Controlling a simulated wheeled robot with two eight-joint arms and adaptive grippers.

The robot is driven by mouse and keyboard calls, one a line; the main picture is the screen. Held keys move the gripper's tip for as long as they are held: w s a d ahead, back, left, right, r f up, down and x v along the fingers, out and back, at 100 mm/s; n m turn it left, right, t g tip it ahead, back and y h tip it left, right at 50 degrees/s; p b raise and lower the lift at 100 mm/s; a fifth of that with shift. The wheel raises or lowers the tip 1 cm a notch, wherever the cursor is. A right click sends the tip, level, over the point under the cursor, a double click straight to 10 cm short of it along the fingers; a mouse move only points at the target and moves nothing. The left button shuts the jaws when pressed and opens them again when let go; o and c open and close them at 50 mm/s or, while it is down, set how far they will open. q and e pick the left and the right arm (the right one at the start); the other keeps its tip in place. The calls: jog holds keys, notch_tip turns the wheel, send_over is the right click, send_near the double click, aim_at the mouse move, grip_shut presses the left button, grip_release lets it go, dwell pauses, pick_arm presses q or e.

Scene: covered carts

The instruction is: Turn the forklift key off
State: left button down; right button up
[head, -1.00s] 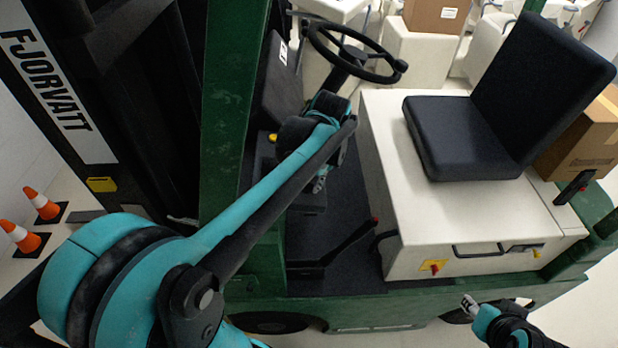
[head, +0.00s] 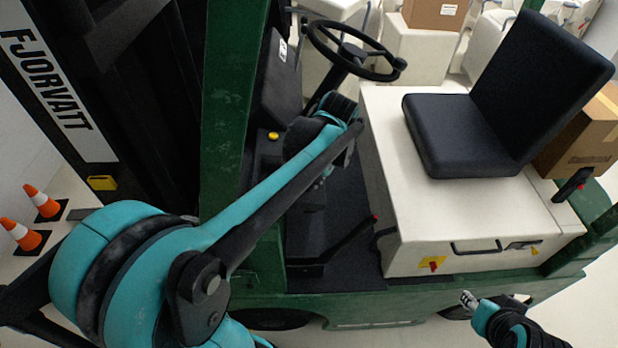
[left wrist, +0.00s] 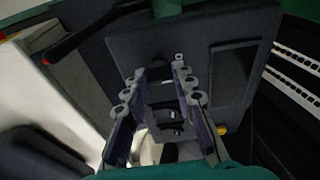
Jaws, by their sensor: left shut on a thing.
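The forklift (head: 232,110) is green, with a dark dash, a black steering wheel (head: 350,50) and a white seat box. My left arm reaches into the space in front of the seat, and its wrist hides most of the left gripper in the head view. In the left wrist view the left gripper (left wrist: 160,72) is against a dark panel (left wrist: 200,35), its fingers closed on a small dark thing. That thing appears to be the key, but the fingers hide its shape and angle. My right gripper (head: 468,299) is low at the right, beside the forklift, too small to read.
A yellow button (head: 273,135) is on the dash left of my wrist. A red-tipped lever (head: 350,238) rises from the floor. The black seat (head: 465,135) and white seat box (head: 400,225) stand to the right. Traffic cones (head: 42,200) stand at far left.

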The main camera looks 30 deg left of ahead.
pick_arm(q)
jog(key=c, duration=1.2)
grip_release()
jog(key=v, duration=1.2)
